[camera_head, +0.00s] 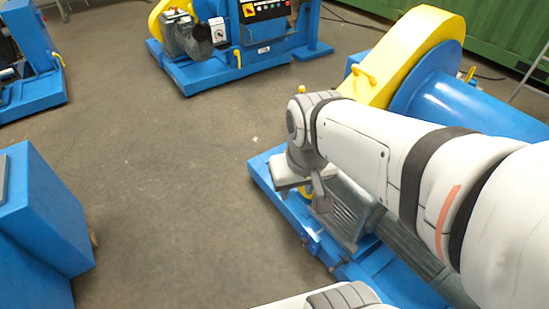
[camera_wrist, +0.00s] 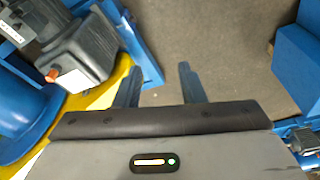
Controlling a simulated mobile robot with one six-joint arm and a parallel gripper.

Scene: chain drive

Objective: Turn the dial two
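A small white plate with a dark round dial (camera_head: 217,31) is on the blue machine at the back, beside its grey motor. Whether this is dial two, I cannot tell. My gripper (camera_head: 312,190) is far in front of that dial, above the near blue machine. In the wrist view my gripper (camera_wrist: 160,85) has its two fingers apart, with nothing between them. A grey box with a small orange-red knob (camera_wrist: 52,75) is left of the fingers in the wrist view; I cannot tell if it is a dial.
The near blue machine (camera_head: 462,103) has a yellow guard (camera_head: 425,38) and a finned grey motor (camera_head: 347,212). A blue cabinet (camera_head: 40,225) stands at left. The back machine has a black control panel (camera_head: 265,9). Brown floor (camera_head: 165,150) between them is clear.

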